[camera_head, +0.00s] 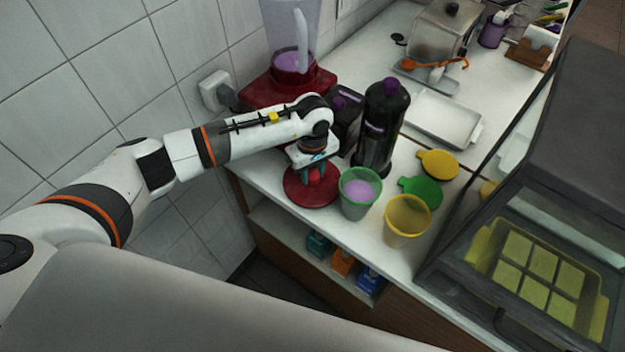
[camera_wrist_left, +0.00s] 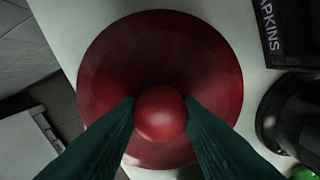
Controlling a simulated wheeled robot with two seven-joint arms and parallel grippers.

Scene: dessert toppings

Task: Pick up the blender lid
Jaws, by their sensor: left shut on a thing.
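The blender lid (camera_head: 311,192) is a round dark red disc with a red knob on top. It is at the front left of the white counter, below the blender. In the left wrist view the lid (camera_wrist_left: 205,70) fills the middle, with its round knob (camera_wrist_left: 160,113) between the two dark green fingers. My left gripper (camera_head: 314,172) points down over the lid and is shut on the knob. In the left wrist view its fingertips (camera_wrist_left: 160,106) touch the knob on both sides. I cannot tell whether the lid is clear of the counter. My right gripper is not in view.
The blender (camera_head: 290,62) stands behind on its red base. A black bottle (camera_head: 380,130) and a dark napkin box (camera_head: 343,120) stand close behind the lid. A green cup (camera_head: 358,205) and yellow cup (camera_head: 407,222) are just right. The counter's front edge is near.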

